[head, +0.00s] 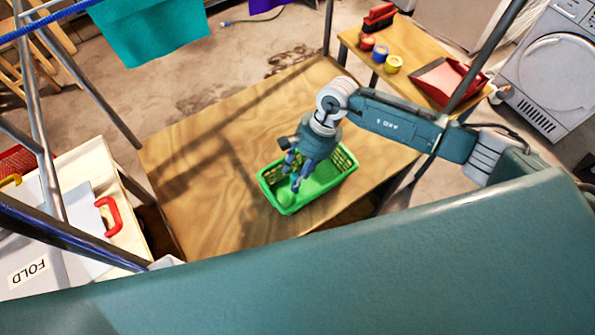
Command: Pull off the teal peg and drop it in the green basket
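The green basket (328,190) stands on the wooden table, near its front right edge. My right gripper (291,180) points down over the left part of the basket. Its blue fingers look spread apart, with green showing between them, and I see nothing held. A small rounded green shape lies in the basket below the fingers, too unclear to name. I cannot make out the teal peg. A teal cloth (150,28) hangs at the upper left near a blue line (48,20). My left gripper is not in view.
The wooden table (200,180) is bare left of the basket. Metal poles rise around it. A shelf at upper right holds tape rolls (393,64), a brush (378,18) and a red dustpan (440,82).

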